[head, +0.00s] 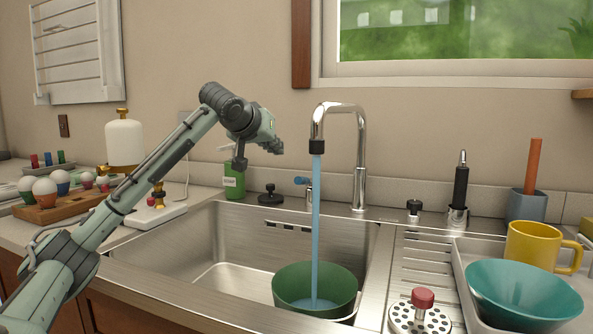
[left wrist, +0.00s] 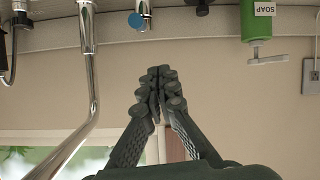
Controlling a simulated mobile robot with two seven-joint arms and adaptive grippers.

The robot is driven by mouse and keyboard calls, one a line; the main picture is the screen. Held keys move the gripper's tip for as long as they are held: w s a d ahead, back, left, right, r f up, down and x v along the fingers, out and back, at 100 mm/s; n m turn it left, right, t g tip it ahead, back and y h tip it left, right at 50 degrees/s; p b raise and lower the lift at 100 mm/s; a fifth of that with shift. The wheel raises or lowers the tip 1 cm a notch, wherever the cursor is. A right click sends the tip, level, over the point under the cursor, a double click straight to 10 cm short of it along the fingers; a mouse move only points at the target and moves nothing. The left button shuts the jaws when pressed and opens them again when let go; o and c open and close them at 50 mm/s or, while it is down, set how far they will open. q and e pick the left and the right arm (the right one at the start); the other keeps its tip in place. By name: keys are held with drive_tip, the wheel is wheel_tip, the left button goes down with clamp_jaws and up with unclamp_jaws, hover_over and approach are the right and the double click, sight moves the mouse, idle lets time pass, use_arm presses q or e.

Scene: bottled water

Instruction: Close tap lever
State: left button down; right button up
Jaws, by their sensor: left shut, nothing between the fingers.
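The tap (head: 361,155) is a chrome gooseneck with a black tip, and blue water (head: 315,220) streams from it. Its lever (head: 301,181) has a blue end and stands left of the spout on a short chrome post. The lever's blue end shows in the left wrist view (left wrist: 136,20), where the scene appears upside down. My left gripper (head: 279,148) is shut and empty, above and a little left of the lever, apart from it. Its fingertips meet in the left wrist view (left wrist: 158,73). My right gripper is not in view.
A green bowl (head: 290,281) in the sink (head: 180,247) catches the water. A green soap bottle (head: 234,182) and a black stopper (head: 270,195) stand behind the sink's left side. A yellow mug (head: 530,243) and teal bowl (head: 520,290) are at the right.

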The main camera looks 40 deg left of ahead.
use_arm(q)
drive_tip(key=d+r, duration=0.1)
drive_tip(key=r, duration=0.1)
drive_tip(key=p, duration=0.2)
hover_over(306, 181)
drive_tip(key=s+a, duration=0.2)
wheel_tip(306, 181, down, 5)
drive_tip(key=shift+d+f+h, duration=0.15)
drive_tip(key=shift+f+h, duration=0.05)
drive_tip(key=shift+f, duration=0.35)
drive_tip(key=shift+d+f+h, duration=0.15)
drive_tip(key=shift+f+h, duration=0.05)
drive_tip(key=shift+f, duration=0.35)
drive_tip(key=shift+s+d+f, duration=0.2)
drive_tip(key=shift+d+f, duration=0.05)
drive_tip(key=shift+f, duration=0.45)
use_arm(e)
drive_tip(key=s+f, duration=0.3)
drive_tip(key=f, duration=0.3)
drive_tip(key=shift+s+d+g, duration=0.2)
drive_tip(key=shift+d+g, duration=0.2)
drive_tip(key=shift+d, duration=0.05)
